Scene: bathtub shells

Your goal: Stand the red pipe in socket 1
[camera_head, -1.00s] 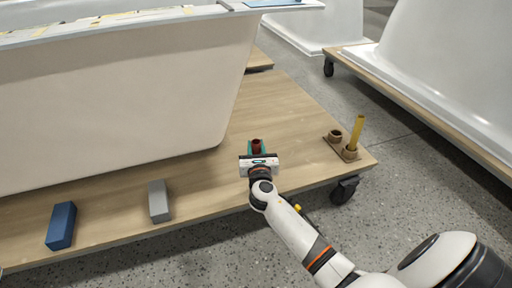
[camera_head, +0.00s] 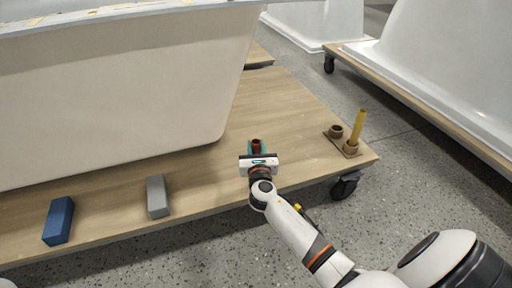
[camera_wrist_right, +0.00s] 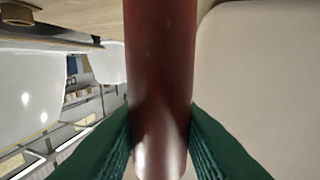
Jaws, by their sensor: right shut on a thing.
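The red pipe (camera_head: 256,146) shows its open top end in the head view, just beyond my right gripper (camera_head: 257,154). In the right wrist view the pipe (camera_wrist_right: 160,75) runs between the green fingers (camera_wrist_right: 160,140), which are shut on it. It looks roughly upright; its lower end is hidden, so I cannot tell whether it touches the board. A brown socket plate (camera_head: 349,149) lies at the board's right corner. It has one empty socket (camera_head: 335,132) and one holding an upright yellow pipe (camera_head: 358,127). I see no socket numbers. My left gripper is out of view.
A large pale tub shell (camera_head: 110,105) stands on the wooden wheeled board (camera_head: 280,100), left of my right gripper. A grey block (camera_head: 157,197) and a blue block (camera_head: 59,221) lie near the front edge. Board between the pipe and the socket plate is clear.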

